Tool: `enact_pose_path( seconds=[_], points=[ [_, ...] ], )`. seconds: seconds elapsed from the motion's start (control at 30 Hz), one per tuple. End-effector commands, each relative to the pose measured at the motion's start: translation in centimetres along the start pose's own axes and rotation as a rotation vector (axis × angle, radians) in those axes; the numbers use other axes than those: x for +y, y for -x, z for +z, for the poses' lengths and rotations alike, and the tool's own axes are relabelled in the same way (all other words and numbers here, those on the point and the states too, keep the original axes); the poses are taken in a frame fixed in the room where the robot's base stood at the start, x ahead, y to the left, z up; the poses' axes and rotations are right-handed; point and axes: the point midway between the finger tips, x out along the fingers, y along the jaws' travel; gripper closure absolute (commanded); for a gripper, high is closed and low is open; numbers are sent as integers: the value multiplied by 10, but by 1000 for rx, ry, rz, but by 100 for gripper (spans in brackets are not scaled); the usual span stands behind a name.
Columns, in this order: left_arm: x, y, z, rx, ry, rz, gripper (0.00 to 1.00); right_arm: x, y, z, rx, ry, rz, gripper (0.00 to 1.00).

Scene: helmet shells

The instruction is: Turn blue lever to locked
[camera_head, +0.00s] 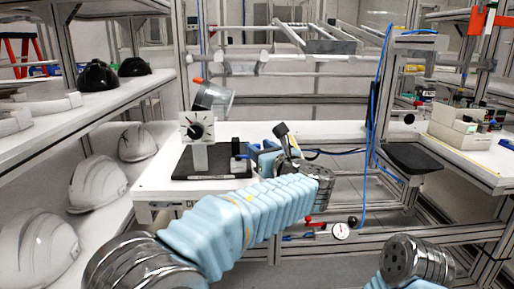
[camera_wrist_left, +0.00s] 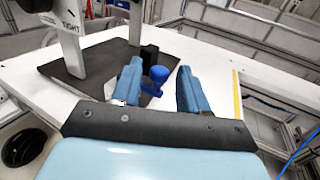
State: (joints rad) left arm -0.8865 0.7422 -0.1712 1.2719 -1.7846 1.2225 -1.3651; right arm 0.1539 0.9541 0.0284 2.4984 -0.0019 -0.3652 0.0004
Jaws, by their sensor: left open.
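The blue lever (camera_wrist_left: 158,76) has a round blue knob and stands beside a black block (camera_wrist_left: 148,56) at the edge of a dark base plate (camera_wrist_left: 85,72). In the head view the lever is small and hard to separate from my blue fingers. My left gripper (camera_head: 257,156) is open, with its two blue fingers on either side of the lever knob in the left wrist view. I cannot tell whether either finger touches it. Part of my right arm (camera_head: 415,262) shows at the lower right; its gripper is out of view.
A white dial panel (camera_head: 197,128) stands on the plate, with a grey cylindrical thing (camera_head: 213,97) above it. The white table (camera_head: 155,178) is clear around the plate. Shelves with white helmets (camera_head: 98,184) stand at the left. A blue cable (camera_head: 374,130) hangs right of the table.

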Motion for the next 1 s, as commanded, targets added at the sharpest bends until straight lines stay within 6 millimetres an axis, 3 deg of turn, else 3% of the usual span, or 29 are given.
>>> enact_pose_path(
  seconds=[0.3, 0.5, 1.0],
  points=[
    [-1, 78, -1, 0, 2, -4, 57, 6, -8, -1, 4, -4, 4, 57],
    [0, 108, -1, 0, 1, -2, 57, 7, -9, -2, 5, -5, 5, 57],
    [0, 116, 0, 0, 1, 0, 57, 7, -9, -2, 6, -5, 5, 57]
  ],
)
